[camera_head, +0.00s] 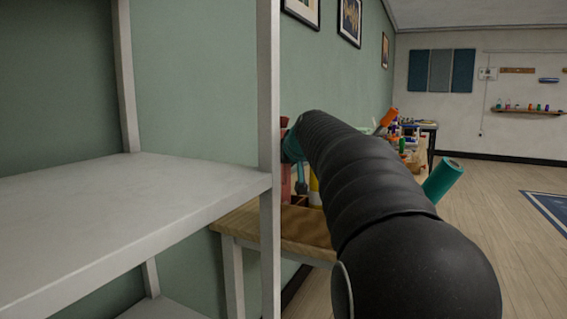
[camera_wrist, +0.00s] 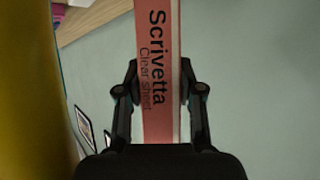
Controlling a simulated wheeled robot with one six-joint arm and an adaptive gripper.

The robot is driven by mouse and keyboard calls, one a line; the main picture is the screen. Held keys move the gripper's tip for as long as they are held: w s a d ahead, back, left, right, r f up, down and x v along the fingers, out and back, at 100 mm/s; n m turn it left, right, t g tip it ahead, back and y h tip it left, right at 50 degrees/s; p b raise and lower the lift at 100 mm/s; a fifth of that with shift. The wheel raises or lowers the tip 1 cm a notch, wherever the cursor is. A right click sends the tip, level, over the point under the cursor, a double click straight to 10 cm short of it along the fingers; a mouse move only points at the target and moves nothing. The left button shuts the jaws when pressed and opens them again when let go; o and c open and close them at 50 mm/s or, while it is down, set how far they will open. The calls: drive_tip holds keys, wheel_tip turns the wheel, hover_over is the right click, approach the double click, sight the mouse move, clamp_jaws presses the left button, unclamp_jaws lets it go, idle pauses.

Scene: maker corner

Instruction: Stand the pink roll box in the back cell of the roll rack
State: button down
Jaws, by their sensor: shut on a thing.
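The pink roll box (camera_wrist: 158,40), printed "Scrivetta Clear sheet", runs lengthwise between the fingers of my gripper (camera_wrist: 160,85) in the wrist view. The fingers are shut on its two sides. In the head view a pink strip (camera_head: 286,185) of it shows beside the shelf post; the rest is hidden by the post and my arm. The roll rack is mostly hidden behind my arm; a small brown wooden edge (camera_head: 299,201) on the table may be part of it. I cannot make out the back cell or whether the box touches anything.
A grey shelf unit (camera_head: 130,190) stands close at the left. A wooden table (camera_head: 285,232) runs along the green wall. A yellow object (camera_head: 315,190) stands on it, and a large yellow surface (camera_wrist: 25,90) fills the wrist view's left. Open floor (camera_head: 480,200) lies right.

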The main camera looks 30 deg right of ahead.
drive_tip(key=shift+f+b, duration=0.45)
drive_tip(key=c, duration=0.7)
unclamp_jaws()
drive_tip(key=shift+o, duration=0.2)
